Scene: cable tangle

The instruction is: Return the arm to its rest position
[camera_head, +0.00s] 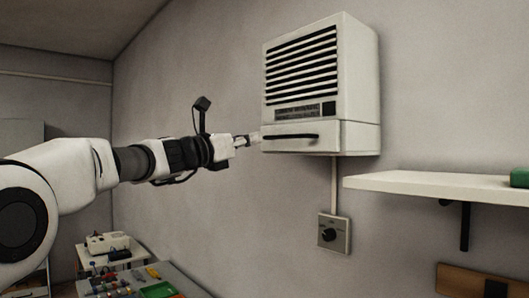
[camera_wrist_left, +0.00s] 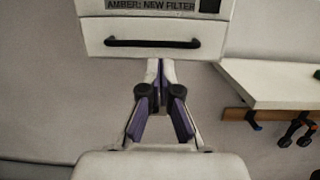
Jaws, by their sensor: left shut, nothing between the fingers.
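My left arm reaches in from the left in the head view, raised and stretched toward the wall. My left gripper (camera_head: 256,138) is shut and empty; its tips are at the lower left of a white vented wall unit (camera_head: 320,85). In the left wrist view the gripper (camera_wrist_left: 160,65) points at the unit's lower drawer front (camera_wrist_left: 152,32), just below its dark handle (camera_wrist_left: 152,43). I cannot tell whether the fingertips touch the unit. The drawer looks closed. My right gripper is not in view.
A white shelf (camera_head: 440,186) with a green object (camera_head: 519,177) juts out at right. A dial box (camera_head: 334,234) is on the wall below the unit. A bench with tools (camera_head: 140,280) and a small table with a device (camera_head: 107,242) stand lower left.

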